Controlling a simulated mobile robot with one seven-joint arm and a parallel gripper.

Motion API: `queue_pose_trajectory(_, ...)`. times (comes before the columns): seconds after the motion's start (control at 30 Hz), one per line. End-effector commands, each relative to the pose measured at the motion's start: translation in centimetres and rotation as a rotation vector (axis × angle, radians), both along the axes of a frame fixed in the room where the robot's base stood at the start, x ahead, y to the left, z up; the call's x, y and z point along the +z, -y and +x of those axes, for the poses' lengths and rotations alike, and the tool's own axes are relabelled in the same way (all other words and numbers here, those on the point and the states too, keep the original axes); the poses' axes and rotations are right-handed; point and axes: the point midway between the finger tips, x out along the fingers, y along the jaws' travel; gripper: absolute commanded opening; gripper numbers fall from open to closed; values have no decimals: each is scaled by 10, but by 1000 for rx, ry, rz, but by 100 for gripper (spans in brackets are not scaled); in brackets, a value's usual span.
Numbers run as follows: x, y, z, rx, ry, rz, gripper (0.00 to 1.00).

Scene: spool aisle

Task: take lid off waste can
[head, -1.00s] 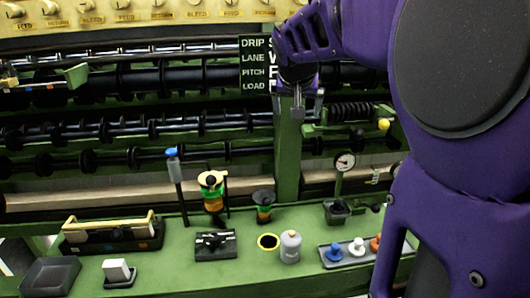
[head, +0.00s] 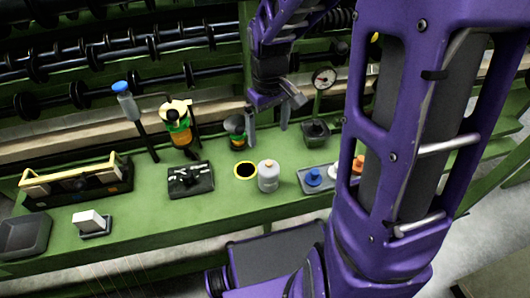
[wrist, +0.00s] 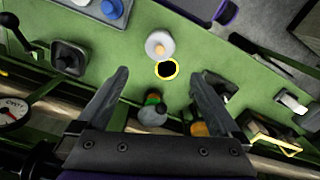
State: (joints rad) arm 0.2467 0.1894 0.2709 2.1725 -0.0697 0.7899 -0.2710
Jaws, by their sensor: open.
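The waste can (head: 268,178) appears to be the light grey cylinder on the green bench, with a lid and a small pale knob on top. It stands upright beside a yellow-rimmed black hole (head: 245,171). In the wrist view the can (wrist: 151,45) shows from above, beyond the fingertips, next to the hole (wrist: 168,69). My gripper (head: 267,122) is open and empty, fingers pointing down, above the bench and behind the can in the head view. In the wrist view its two fingers (wrist: 159,78) are spread wide and apart from the can.
A tray (head: 313,190) with blue, white and orange knobbed pieces is right of the can. A pressure gauge (head: 323,78) rises behind. A black box (head: 191,180) lies left of the hole.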

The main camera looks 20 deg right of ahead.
Motion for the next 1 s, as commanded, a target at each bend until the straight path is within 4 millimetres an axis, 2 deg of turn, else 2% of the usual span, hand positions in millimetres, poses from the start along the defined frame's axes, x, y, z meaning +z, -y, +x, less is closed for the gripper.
queue_pose_trajectory(0.03,-15,0,-1,0,-5,1,100)
queue_pose_trajectory(0.1,-30,0,-1,0,-6,1,100)
queue_pose_trajectory(0.3,-63,0,0,-1,-2,-1,100)
queue_pose_trajectory(0.53,-77,0,-1,-1,0,-1,100)
queue_pose_trajectory(0.8,-116,0,-4,-1,-1,1,100)
queue_pose_trajectory(1.0,-123,0,-4,-1,3,1,100)
